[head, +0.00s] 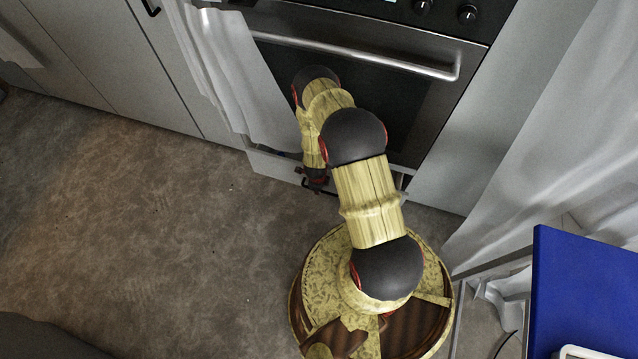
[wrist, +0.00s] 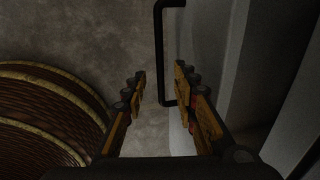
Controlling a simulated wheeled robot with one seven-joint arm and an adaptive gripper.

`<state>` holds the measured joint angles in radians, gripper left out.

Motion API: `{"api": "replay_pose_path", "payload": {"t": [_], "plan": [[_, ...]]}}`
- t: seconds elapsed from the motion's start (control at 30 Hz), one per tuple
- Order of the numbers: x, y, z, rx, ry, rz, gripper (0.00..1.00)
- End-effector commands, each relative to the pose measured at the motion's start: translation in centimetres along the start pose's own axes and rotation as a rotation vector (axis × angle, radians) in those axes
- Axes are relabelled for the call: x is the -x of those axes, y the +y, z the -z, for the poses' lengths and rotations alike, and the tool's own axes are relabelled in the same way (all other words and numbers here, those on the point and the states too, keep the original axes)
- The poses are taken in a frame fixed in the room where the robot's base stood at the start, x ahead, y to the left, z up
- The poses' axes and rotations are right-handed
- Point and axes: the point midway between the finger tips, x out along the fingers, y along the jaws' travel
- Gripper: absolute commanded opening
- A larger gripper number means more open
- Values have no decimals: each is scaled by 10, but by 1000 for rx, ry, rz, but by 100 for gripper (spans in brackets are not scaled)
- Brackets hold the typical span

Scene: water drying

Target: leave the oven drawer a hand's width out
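The oven drawer (head: 272,166) is the pale front low under the oven door, partly covered by my arm.
The oven door (head: 405,100) above has a long metal handle (head: 350,55). A white towel (head: 235,75) hangs over it at the left. Pale cabinets (head: 105,65) line the left. A blue-topped object (head: 585,290) stands at the right. The brown floor (head: 150,230) at the left is clear.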

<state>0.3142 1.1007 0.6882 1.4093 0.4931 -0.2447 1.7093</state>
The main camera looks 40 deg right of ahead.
Motion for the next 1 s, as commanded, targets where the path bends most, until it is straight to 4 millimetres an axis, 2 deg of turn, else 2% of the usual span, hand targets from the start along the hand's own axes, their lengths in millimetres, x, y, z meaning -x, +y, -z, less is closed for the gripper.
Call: {"api": "replay_pose_path", "payload": {"t": [0.2,0.4,0.6,1.0], "plan": [[33,0,0,1,0,0,29],[54,0,-1,0,0,0,29],[61,1,0,0,1,-1,29],[61,0,0,0,0,-1,29]]}}
